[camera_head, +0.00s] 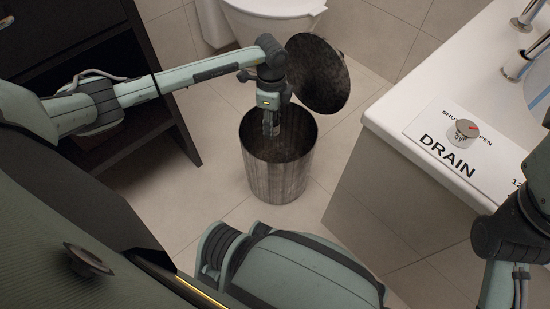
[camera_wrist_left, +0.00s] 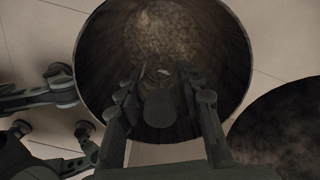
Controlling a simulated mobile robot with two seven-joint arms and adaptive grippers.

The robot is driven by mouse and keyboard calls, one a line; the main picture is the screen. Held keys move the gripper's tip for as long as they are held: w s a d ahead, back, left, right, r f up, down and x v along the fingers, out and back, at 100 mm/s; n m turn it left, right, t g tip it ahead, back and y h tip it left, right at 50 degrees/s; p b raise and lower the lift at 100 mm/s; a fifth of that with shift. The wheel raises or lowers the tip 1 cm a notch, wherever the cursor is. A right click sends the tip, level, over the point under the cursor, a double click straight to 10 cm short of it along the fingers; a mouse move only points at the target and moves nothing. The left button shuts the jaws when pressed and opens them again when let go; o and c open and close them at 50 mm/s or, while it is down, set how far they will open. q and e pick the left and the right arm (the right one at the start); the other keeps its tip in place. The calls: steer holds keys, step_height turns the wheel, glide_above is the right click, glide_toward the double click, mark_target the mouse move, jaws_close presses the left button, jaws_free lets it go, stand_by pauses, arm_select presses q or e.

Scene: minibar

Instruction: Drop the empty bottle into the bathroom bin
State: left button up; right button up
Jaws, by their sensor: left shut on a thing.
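The bathroom bin (camera_head: 272,182) is a round, dark metal bin standing on the tiled floor. Its round lid (camera_head: 322,72) is tipped open behind it. My left gripper (camera_head: 270,127) points down at the bin's mouth, with its fingertips at about the opening. In the left wrist view, my left gripper (camera_wrist_left: 160,85) is shut on a dark, round-ended thing, which I take to be the bottle (camera_wrist_left: 160,108). It lies between the fingers, over the inside of the bin (camera_wrist_left: 93,60). The bottle is hard to make out in the head view. My right gripper is not in view.
A white counter (camera_head: 385,112) with a drain knob (camera_head: 462,132) and taps stands at the right. A dark open shelf unit (camera_head: 150,125) is at the left. A toilet (camera_head: 272,20) stands behind the bin. Tiled floor is clear around the bin.

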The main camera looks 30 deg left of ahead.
arm_select(q)
steer(key=shift+f, duration=0.1)
steer(key=o, duration=0.9)
step_height(320, 180, up, 12)
steer(key=shift+r, duration=0.1)
stand_by(0.5)
